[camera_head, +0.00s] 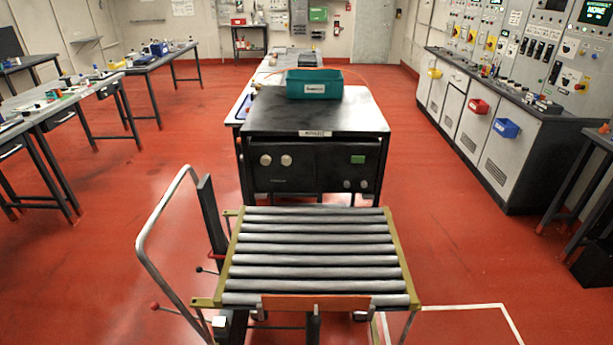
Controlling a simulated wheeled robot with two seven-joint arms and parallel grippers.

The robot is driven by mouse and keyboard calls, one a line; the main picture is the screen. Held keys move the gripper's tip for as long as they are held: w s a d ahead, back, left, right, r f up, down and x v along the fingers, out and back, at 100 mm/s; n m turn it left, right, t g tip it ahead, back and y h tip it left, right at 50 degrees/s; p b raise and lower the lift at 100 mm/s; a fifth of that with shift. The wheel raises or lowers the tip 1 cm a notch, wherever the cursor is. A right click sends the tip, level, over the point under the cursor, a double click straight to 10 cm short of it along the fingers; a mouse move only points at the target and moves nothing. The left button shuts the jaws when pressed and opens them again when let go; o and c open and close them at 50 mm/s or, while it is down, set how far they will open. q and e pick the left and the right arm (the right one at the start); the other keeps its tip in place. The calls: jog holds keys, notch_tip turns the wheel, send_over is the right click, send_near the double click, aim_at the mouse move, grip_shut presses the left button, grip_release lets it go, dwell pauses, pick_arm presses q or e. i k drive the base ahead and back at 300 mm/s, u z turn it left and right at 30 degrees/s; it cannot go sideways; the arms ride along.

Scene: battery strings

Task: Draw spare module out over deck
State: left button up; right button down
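A cart with a roller deck (315,248) stands in front of me, its grey rollers bare inside a yellow frame. Beyond it is a black bench (318,112) labelled along its front top edge. Two dark box-like modules sit side by side under its top: the left module (287,178) has two round pale knobs, and the right module (346,181) has a green panel and two small knobs. Which one is the spare I cannot tell. The deck's far end is close to the bench front. Neither gripper is in view.
A teal bin (314,83) stands on the black bench. The cart's push handle (160,236) rises at left, and an orange plate (315,303) crosses its near end. Work tables stand at left, control cabinets (505,145) at right. Red floor is clear on both sides.

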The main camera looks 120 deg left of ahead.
aim_at(281, 163)
jog(key=u, duration=1.9)
